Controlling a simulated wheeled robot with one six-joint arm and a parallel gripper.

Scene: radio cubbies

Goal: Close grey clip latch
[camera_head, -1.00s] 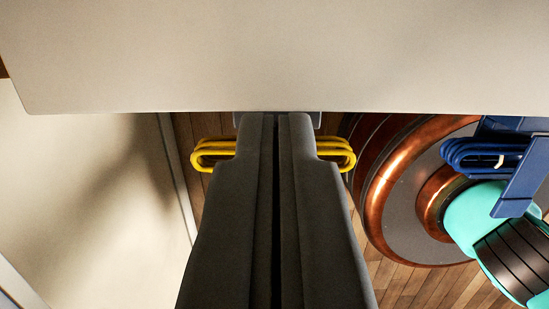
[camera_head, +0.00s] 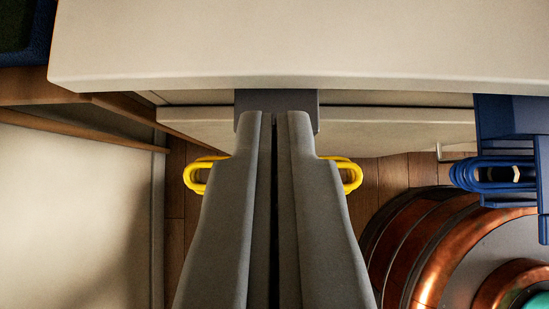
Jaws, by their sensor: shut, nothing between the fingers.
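The grey clip latch shows as a grey block (camera_head: 277,98) under the front edge of a pale panel. A yellow loop (camera_head: 350,176) sticks out on both sides of my gripper just below the block and seems to belong to this latch. My gripper (camera_head: 275,115) is shut and empty, its fingertips in front of the block's lower part. The fingers hide the middle of the loop and part of the block. I cannot tell whether the fingertips touch either one.
A blue latch (camera_head: 508,115) with a blue loop (camera_head: 492,175) hangs at the right. The pale panel (camera_head: 300,50) spans the top. A copper-ringed round object (camera_head: 435,270) is below right. A pale surface (camera_head: 70,215) is at left. Wooden floor shows between them.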

